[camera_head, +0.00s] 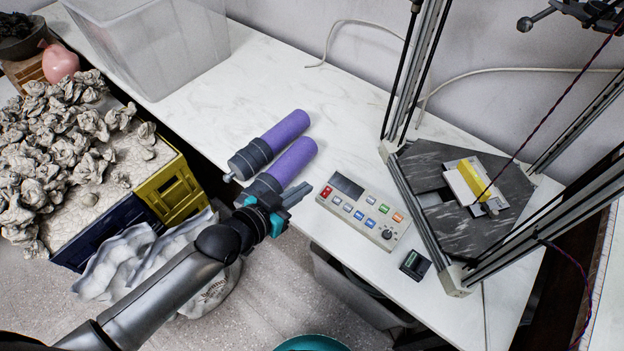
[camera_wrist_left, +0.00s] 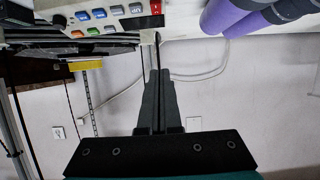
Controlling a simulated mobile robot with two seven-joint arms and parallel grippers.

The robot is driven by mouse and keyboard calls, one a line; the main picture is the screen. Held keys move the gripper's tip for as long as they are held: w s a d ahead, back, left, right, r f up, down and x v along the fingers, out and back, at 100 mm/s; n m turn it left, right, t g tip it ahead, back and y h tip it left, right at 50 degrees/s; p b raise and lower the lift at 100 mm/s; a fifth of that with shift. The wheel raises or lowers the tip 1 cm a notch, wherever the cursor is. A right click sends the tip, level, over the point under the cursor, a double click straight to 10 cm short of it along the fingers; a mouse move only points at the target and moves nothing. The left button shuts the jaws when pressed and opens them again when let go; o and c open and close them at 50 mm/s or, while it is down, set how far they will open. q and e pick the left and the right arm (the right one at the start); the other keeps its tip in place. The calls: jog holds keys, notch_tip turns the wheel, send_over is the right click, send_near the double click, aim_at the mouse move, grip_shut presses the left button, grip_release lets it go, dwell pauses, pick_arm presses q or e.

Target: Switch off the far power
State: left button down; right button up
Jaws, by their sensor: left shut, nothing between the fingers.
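A light grey control panel (camera_head: 384,237) lies on the white table, with a dark display, a round knob and several coloured buttons. A red button or switch (camera_head: 326,192) sits at its left end and also shows in the wrist view (camera_wrist_left: 156,7). I cannot read which control is the far power or its state. My left gripper (camera_head: 303,190) is shut and empty, just left of the red control. In the wrist view its fingers (camera_wrist_left: 157,72) point towards the panel edge. Contact cannot be told. My right gripper is not in view.
Two purple rollers (camera_head: 290,160) lie just behind my left gripper. A metal-framed machine (camera_head: 468,190) stands to the right of the panel. A small black box (camera_head: 414,264) sits near the front edge. A clear bin (camera_head: 155,45) stands at the back left.

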pick_arm(q)
jog(key=shift+v, duration=1.1)
jog(key=shift+w+r, duration=0.1)
jog(key=s+a+f+n+g+y, duration=0.15)
jog(key=s+a+f, duration=0.25)
jog(key=f, duration=0.4)
jog(key=s+a+f+n+g+y+b, duration=0.1)
jog(key=s+a+f+y, duration=0.25)
jog(key=f, duration=0.55)
jog(key=s+a+f+n+g+y, duration=0.1)
jog(key=s+a+f, duration=0.25)
jog(key=f, duration=0.45)
jog(key=s+a+f+g+y, duration=0.1)
jog(key=s+f+g, duration=0.2)
jog(key=s+f, duration=0.3)
jog(key=s+a+f+n+g+b, duration=0.1)
jog(key=s+f+g, duration=0.2)
jog(key=s, duration=1.4)
notch_tip(320, 180, down, 3)
jog(key=shift+s+f+y, duration=0.1)
jog(key=shift+s+y, duration=0.2)
jog(key=shift+y, duration=0.1)
